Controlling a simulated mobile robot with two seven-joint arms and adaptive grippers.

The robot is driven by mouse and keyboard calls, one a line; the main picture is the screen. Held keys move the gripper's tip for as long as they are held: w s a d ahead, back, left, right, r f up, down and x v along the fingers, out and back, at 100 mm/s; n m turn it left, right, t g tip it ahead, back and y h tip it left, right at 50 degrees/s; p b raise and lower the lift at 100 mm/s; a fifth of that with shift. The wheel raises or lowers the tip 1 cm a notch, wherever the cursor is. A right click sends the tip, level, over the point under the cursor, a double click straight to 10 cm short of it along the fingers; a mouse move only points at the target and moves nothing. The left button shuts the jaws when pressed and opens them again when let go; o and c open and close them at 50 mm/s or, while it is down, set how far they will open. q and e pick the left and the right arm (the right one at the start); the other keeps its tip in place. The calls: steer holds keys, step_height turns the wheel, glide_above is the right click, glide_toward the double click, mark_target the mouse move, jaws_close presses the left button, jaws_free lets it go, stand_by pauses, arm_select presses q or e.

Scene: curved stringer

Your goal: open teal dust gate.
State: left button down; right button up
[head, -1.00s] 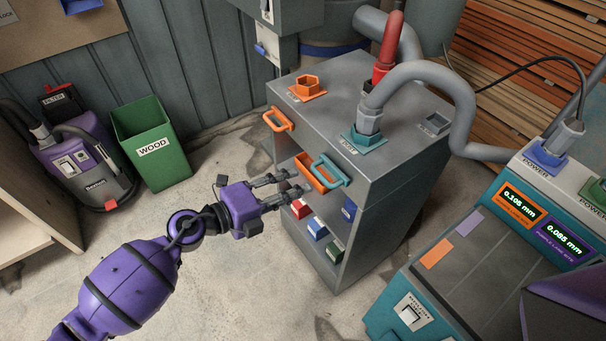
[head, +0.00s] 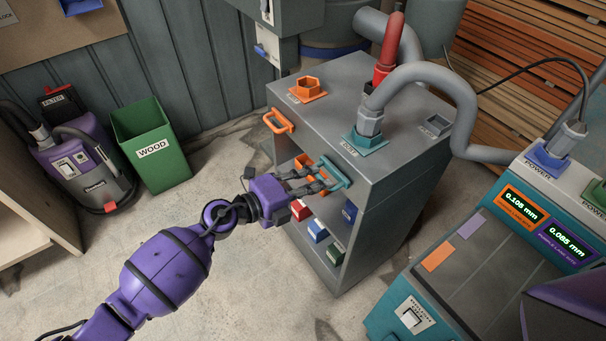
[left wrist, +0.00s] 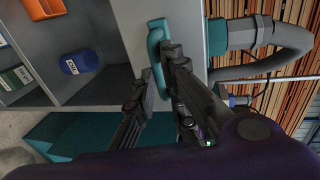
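The teal gate handle (head: 337,171) is on the upper front of the grey cabinet (head: 376,163), below a teal port marked DUST (head: 367,143) with a grey hose in it. It also shows in the left wrist view (left wrist: 157,38). My left gripper (head: 325,176) is at this handle, its fingers apart. In the left wrist view, one finger is on each side of the handle, and the fingers hide its lower part. Whether they touch it is not clear. My right gripper is not in view.
An orange handle (head: 279,121) is left of the teal one on the cabinet front. Open shelves below hold small red, blue and green boxes. A teal machine with displays (head: 522,204) stands at the right. A green WOOD bin (head: 152,147) stands at the left. Floor between is clear.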

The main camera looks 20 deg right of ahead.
arm_select(q)
steer(key=shift+a, duration=0.1)
steer(key=f+p+v, duration=0.1)
steer(key=v, duration=0.5)
steer(key=shift+s+a+f, duration=0.2)
steer(key=shift+a, duration=0.15)
steer(key=c, duration=1.9)
jaws_free()
steer(key=shift+o, duration=0.4)
steer(key=v, duration=1.2)
steer(key=shift+w, duration=0.2)
